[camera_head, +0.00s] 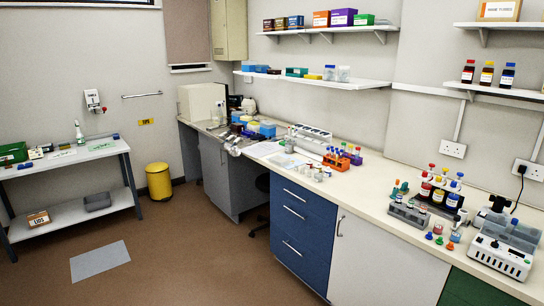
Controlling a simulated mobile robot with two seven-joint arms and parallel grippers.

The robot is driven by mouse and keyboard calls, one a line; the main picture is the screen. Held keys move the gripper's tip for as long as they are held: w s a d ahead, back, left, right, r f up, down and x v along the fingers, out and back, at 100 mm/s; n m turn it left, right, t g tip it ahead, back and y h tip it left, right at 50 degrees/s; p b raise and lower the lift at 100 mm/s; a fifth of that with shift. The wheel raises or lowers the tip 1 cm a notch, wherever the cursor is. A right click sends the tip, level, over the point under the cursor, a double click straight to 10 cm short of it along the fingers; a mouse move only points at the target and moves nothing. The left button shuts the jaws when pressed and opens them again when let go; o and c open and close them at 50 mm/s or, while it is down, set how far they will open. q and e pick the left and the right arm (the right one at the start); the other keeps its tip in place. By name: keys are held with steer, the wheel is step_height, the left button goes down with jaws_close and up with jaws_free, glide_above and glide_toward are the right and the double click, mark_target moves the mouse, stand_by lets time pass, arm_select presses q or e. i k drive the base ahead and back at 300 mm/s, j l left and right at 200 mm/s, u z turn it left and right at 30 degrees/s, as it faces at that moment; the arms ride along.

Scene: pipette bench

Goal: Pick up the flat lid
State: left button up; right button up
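I cannot single out a flat lid with certainty at this distance. A small brown box (38,218) with a white label stands on the lower shelf of the left table; its label is too small to read surely. A low dark grey item (97,201) lies to its right on the same shelf. Neither of my grippers is in view.
The long cream bench (385,210) runs along the wall, with bottle racks and a white device (502,256) at right. A yellow bin (159,181) stands by the left table (70,155). A grey mat (100,261) lies on the otherwise open brown floor.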

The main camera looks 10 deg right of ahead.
mark_target(280, 162)
steer(key=i+l+u, duration=0.25)
steer(key=i+l, duration=0.45)
steer(key=i, duration=0.4)
steer(key=i+l+u, duration=0.3)
steer(key=i+l, duration=0.55)
steer(key=i, duration=0.2)
